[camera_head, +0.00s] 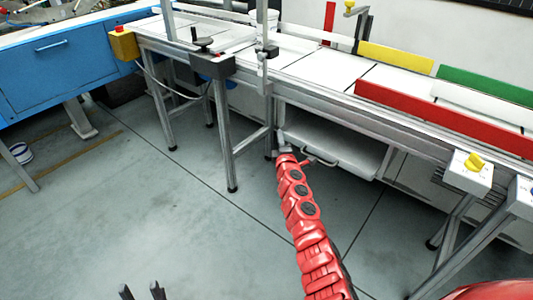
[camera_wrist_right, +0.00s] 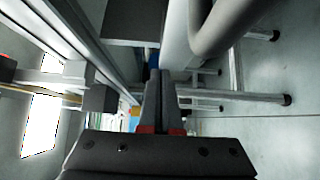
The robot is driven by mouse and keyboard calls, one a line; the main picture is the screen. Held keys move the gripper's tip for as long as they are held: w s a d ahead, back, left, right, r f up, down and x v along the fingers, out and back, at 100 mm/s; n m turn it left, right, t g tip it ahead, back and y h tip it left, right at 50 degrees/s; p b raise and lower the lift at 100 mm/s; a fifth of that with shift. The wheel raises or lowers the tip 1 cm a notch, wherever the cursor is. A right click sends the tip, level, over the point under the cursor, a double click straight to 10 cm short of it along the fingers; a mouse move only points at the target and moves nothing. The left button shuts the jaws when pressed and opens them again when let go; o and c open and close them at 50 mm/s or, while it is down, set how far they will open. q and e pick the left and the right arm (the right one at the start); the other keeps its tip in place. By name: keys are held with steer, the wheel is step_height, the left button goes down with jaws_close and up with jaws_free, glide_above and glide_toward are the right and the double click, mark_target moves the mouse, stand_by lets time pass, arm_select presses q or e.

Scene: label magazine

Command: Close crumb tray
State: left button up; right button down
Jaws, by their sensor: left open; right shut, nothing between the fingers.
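The crumb tray (camera_head: 345,145) is a pale flat tray under the machine's frame in the head view. It sticks out from below the frame, with a handle (camera_head: 322,161) on its front edge. My right gripper (camera_head: 284,150) is at the tray's left front corner, beside the handle; its fingertips are small there. In the right wrist view, its fingers (camera_wrist_right: 160,85) are together and empty. A thick curved grey bar, seemingly the handle (camera_wrist_right: 225,25), is close to them; contact cannot be told. My left gripper (camera_head: 143,292) is open and empty at the bottom edge, far from the tray.
Frame legs (camera_head: 225,140) stand left of the tray. A red rail (camera_head: 430,115) runs along the machine above it. A blue cabinet (camera_head: 65,65) stands at the far left. A white block with a yellow knob (camera_head: 468,172) is on the right. The floor in front is clear.

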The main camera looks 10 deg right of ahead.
mark_target(289, 121)
steer(key=w+d+b, duration=0.1)
steer(key=w+d, duration=0.1)
steer(key=w+d+b, duration=0.2)
steer(key=d, duration=0.1)
steer(key=shift+w+d, duration=0.15)
steer(key=shift+d+r, duration=0.15)
steer(key=shift+d, duration=0.15)
